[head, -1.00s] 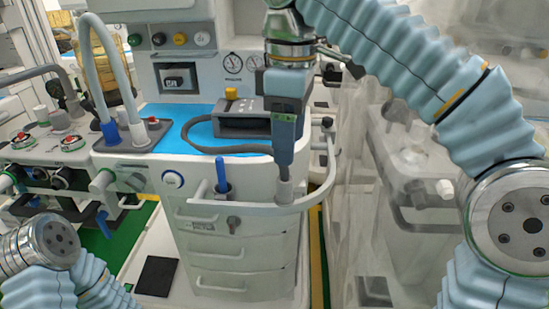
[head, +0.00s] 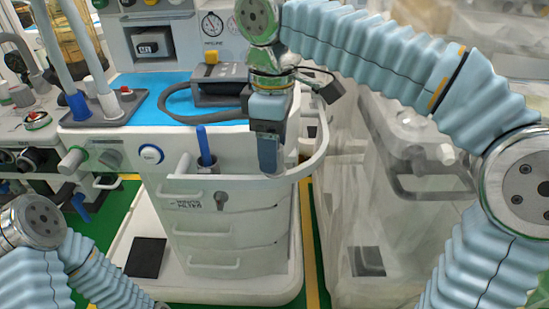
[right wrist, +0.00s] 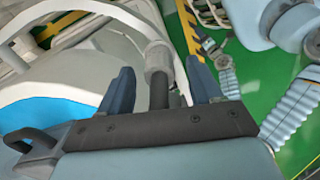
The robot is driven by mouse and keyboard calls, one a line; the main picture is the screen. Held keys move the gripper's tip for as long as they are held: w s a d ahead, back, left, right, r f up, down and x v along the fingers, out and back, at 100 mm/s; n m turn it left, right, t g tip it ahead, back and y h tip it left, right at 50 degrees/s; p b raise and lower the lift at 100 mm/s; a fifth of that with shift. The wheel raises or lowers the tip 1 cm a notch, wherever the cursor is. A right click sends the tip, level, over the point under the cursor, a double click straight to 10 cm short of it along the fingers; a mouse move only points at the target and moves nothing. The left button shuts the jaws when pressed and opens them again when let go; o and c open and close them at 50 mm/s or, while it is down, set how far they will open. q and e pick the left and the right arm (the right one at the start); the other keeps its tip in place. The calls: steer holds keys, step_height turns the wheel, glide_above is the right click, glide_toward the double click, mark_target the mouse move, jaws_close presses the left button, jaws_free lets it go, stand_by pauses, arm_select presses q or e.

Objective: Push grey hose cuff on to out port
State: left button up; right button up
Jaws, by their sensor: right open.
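The grey hose cuff (head: 110,106) stands beside a blue cuff (head: 78,106) at the left end of the cart top, at the foot of pale hoses. Whether it sits fully on a port is too small to tell, and I cannot make out the out port's label. My right gripper (head: 268,168) points down at the front right corner of the cart, by the curved white rail, well away from that cuff. In the right wrist view the right gripper (right wrist: 160,82) is open, with a grey cylinder on a dark stem (right wrist: 158,62) showing between its fingers. My left gripper is out of view.
The curved white rail (head: 318,160) borders the cart's right side. A grey device with a dark hose (head: 215,88) lies on the blue mat (head: 138,106). A blue-handled item (head: 203,140) stands in a front holder. Translucent equipment (head: 400,170) stands to the right.

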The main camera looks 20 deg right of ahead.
step_height(320, 180, down, 2)
steer(key=shift+f, duration=0.15)
steer(key=c, duration=1.1)
steer(key=shift+r, duration=0.2)
